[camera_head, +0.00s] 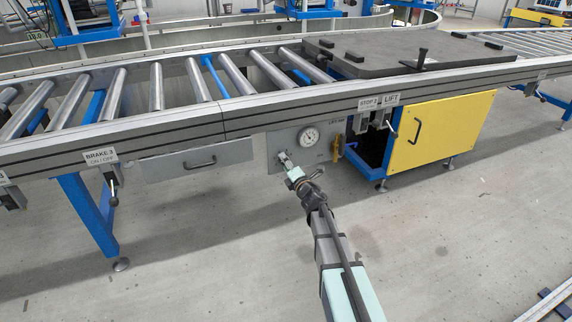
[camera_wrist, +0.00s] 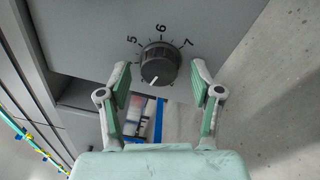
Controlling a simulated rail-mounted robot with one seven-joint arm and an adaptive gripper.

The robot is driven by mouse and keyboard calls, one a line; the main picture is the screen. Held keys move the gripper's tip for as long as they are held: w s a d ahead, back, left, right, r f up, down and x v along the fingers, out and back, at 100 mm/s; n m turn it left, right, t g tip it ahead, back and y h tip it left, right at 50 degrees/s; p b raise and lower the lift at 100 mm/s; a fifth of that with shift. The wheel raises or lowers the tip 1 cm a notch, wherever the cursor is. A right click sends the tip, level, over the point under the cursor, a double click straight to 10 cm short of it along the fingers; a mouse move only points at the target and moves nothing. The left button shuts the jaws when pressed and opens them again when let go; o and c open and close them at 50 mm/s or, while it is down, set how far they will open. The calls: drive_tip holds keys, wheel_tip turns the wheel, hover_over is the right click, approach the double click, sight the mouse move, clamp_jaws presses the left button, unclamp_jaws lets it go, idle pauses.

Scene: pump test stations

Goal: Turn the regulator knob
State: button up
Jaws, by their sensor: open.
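The regulator knob (camera_wrist: 160,62) is a round dark knob with a ribbed rim on a grey panel. The digits 5, 6 and 7 show around its upper side. A small white mark shows at its lower edge, slightly left. My gripper (camera_wrist: 161,75) is open, with one green-padded finger on each side of the knob and gaps between them. In the head view my gripper (camera_head: 284,158) is at the grey panel (camera_head: 322,128) below the conveyor, lower left of a round gauge (camera_head: 309,137). The knob cannot be made out there.
A grey drawer (camera_head: 198,162) is left of the panel, and a yellow handle (camera_head: 341,148) is right of it. A yellow cabinet door (camera_head: 440,132) stands further right. The roller conveyor (camera_head: 222,112) runs above, with labelled levers on its front. The floor in front is clear.

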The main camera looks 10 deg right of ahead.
drive_tip(key=v, duration=1.2)
drive_tip(key=shift+w, duration=0.1)
